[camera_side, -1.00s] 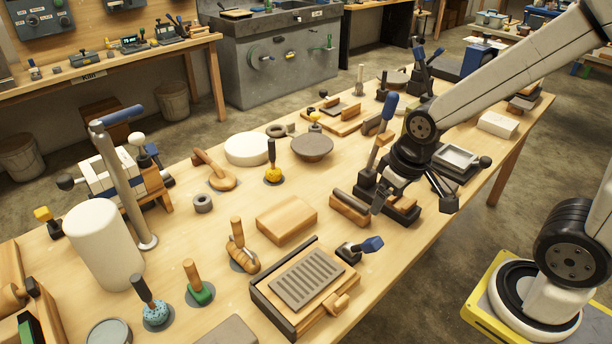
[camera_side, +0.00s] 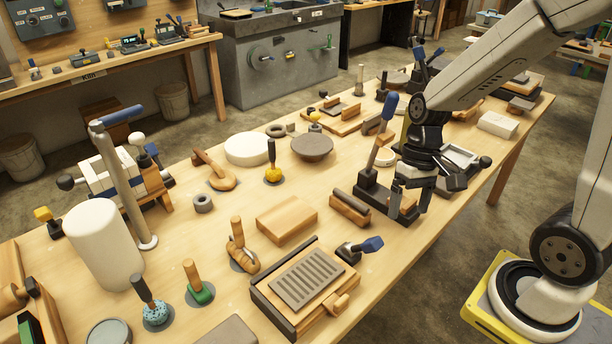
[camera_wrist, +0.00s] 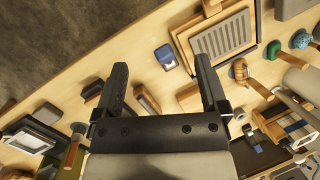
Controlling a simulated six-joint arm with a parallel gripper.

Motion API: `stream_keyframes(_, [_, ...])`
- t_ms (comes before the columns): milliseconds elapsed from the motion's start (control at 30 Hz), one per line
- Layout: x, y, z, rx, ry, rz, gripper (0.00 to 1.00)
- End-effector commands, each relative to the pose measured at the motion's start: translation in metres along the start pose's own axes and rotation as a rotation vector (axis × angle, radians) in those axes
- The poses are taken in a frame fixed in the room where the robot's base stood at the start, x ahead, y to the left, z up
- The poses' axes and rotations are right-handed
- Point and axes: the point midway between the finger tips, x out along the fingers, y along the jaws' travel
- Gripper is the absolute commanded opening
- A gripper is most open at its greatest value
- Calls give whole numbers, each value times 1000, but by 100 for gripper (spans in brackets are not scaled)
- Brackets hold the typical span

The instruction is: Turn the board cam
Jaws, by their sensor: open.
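A board (camera_side: 322,289) with a dark rail along one side and a grey slatted plate (camera_side: 306,278) lies at the table's front edge. A short lever with a blue end (camera_side: 371,244) sits by its right corner, and a small wooden piece (camera_side: 339,303) by its front edge. I cannot tell which is the board cam. In the wrist view the slatted plate (camera_wrist: 224,37) is at the upper right, and the blue end (camera_wrist: 165,56) shows between the fingers. My gripper (camera_side: 408,208) is open and empty, pointing down, right of and apart from the board; its fingers (camera_wrist: 161,70) show spread.
A dark-based stand with a tall blue-handled lever (camera_side: 380,142) is close behind my gripper. Several handled tools stand at left.

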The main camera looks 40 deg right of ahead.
Motion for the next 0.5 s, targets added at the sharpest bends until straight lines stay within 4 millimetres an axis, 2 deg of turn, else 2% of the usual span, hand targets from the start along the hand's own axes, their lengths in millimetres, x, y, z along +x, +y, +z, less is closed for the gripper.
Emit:
stream_keyframes(133, [6, 5, 6, 158, -182, -177, 93])
stream_keyframes(267, [3, 5, 6, 276, -315, -376, 93])
stream_keyframes(500, [-18, 10, -12, 432, -464, -789, 93])
